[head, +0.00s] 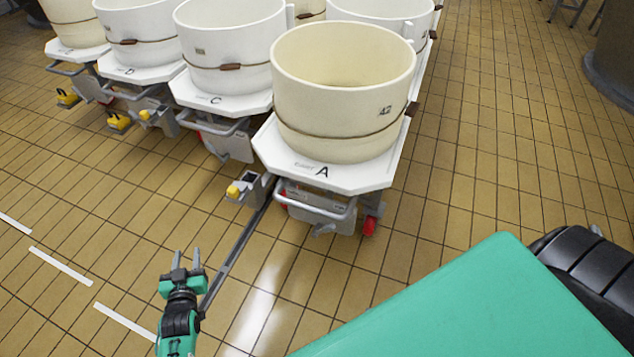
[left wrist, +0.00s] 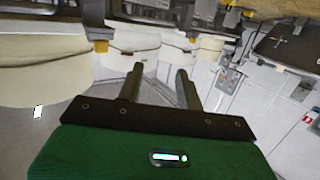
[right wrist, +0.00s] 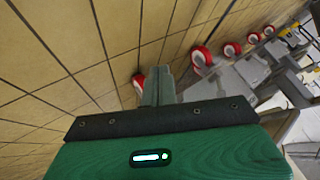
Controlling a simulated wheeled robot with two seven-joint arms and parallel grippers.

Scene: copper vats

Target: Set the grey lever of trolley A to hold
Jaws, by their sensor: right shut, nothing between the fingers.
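Trolley A (head: 342,178) is a white platform marked A, bearing a cream vat (head: 342,90). Under its front edge are a grey tube handle (head: 318,212) and a small grey lever-like part (head: 323,230); its setting cannot be read. A grey bracket with a yellow knob (head: 234,190) is at its front left, with a long grey bar (head: 240,245) reaching toward me. My left gripper (head: 186,260) is open and empty, near the bar's lower end; its spread fingers show in the left wrist view (left wrist: 159,82). My right gripper (right wrist: 158,84) is shut and empty, low over the floor, outside the head view.
Trolley C (head: 215,100), trolley D (head: 135,73) and others stand in a row to the left of A. Red wheels (right wrist: 201,58) show in the right wrist view. A green surface (head: 480,305) fills the lower right.

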